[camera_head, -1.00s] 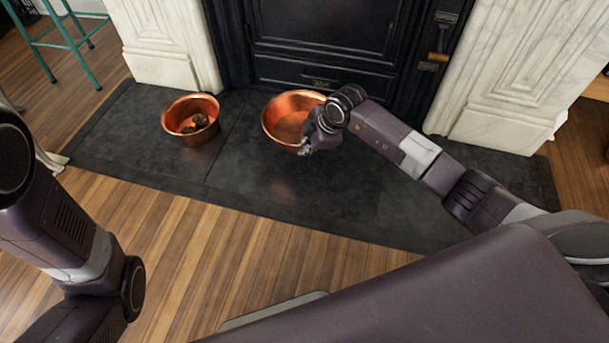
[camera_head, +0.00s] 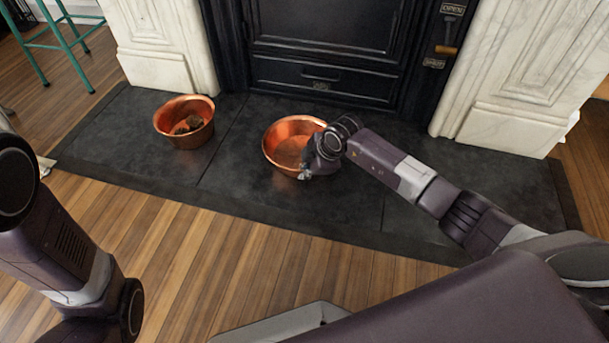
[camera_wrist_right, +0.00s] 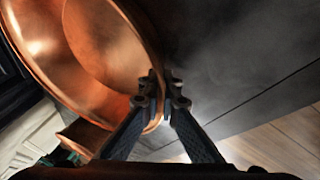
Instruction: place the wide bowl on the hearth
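The wide copper bowl (camera_head: 288,144) is at the middle of the dark stone hearth (camera_head: 235,200), in front of the fireplace. It looks upright and at or just above the stone; I cannot tell if it touches. My right gripper (camera_head: 306,172) is at the bowl's right near rim. In the right wrist view the gripper (camera_wrist_right: 163,88) has its fingers closed on the rim of the bowl (camera_wrist_right: 105,45), one inside and one outside. My left gripper is out of view; only the left arm shows.
A smaller, deeper copper pot (camera_head: 184,122) with brown lumps in it stands on the hearth to the left. The black fireplace front (camera_head: 325,55) is behind, between white marble pillars. Bare hearth lies between pot and bowl. A teal stool (camera_head: 65,40) is at the far left.

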